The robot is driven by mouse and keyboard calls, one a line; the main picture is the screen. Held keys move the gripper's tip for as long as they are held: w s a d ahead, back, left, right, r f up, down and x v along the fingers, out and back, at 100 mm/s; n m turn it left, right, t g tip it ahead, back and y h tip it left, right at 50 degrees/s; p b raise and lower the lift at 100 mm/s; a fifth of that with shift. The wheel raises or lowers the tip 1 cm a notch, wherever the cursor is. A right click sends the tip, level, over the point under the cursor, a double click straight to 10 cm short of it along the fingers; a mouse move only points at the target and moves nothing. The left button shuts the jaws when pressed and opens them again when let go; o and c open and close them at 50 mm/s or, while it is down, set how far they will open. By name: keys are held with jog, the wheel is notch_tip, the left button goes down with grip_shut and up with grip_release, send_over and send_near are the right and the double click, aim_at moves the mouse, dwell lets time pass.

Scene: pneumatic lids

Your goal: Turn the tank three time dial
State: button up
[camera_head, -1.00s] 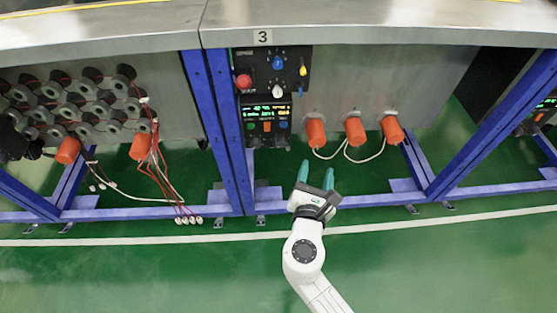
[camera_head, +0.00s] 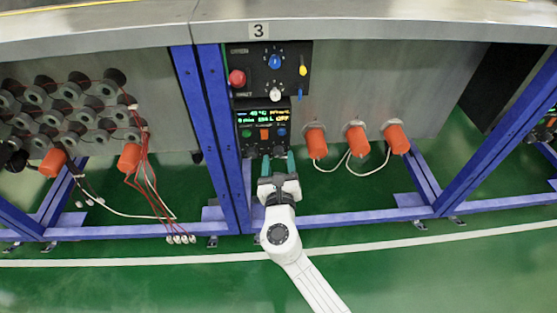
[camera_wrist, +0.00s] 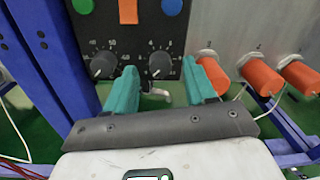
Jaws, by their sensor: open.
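The tank marked 3 (camera_head: 259,31) has a black control panel (camera_head: 243,112) with a lit green display (camera_head: 264,117). In the wrist view, two black dials with printed scales sit side by side on its lower part, a left dial (camera_wrist: 103,65) and a right dial (camera_wrist: 160,65). I cannot read which is the time dial. My gripper (camera_head: 278,157) is open and empty below the display. In the wrist view, the teal fingers of my gripper (camera_wrist: 167,72) appear on either side of the right dial, with no clear contact. In the head view the dials are hard to make out.
Above the display are a red button (camera_head: 237,78), a blue knob (camera_head: 275,62), a white knob (camera_head: 275,95) and a yellow lever (camera_head: 303,70). Blue frame posts (camera_head: 217,130) stand left of the panel. Orange cylinders (camera_head: 316,142) with white cables are to the right.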

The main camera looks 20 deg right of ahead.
jog(key=shift+x, duration=0.85)
grip_shut()
